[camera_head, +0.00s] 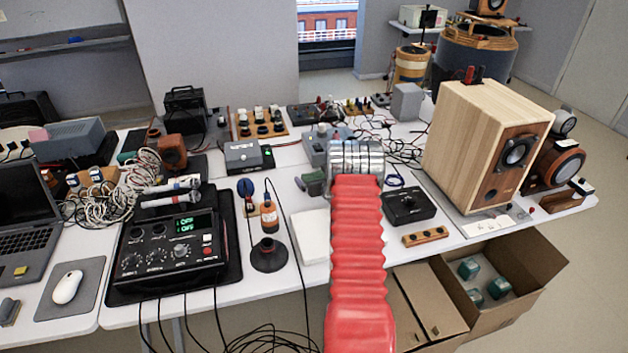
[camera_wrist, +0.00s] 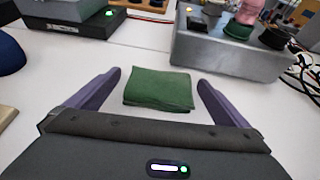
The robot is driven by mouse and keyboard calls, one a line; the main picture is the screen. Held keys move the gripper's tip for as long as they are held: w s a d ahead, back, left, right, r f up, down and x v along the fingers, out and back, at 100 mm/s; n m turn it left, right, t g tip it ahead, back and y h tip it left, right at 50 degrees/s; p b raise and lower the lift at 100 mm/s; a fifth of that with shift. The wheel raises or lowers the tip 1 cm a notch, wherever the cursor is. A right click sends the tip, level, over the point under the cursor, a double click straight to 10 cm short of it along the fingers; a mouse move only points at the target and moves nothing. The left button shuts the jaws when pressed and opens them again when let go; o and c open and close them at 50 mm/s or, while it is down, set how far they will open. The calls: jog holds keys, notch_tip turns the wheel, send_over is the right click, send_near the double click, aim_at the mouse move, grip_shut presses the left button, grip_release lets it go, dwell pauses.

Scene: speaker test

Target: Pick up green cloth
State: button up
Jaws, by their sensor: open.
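A folded dark green cloth (camera_wrist: 158,90) lies flat on the white table in the wrist view. It is ahead of my gripper (camera_wrist: 159,80), between its two purple-grey fingers, with a gap on each side. The fingers are open and hold nothing.
A silver box with knobs (camera_wrist: 232,50) stands behind the cloth on the right. A black box with a green light (camera_wrist: 72,30) is behind on the left. In the head view, a wooden speaker (camera_head: 465,140) is to the right and a black mixer (camera_head: 170,250) to the left.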

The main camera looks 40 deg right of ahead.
jog(key=shift+c, duration=0.4)
jog(key=c, duration=1)
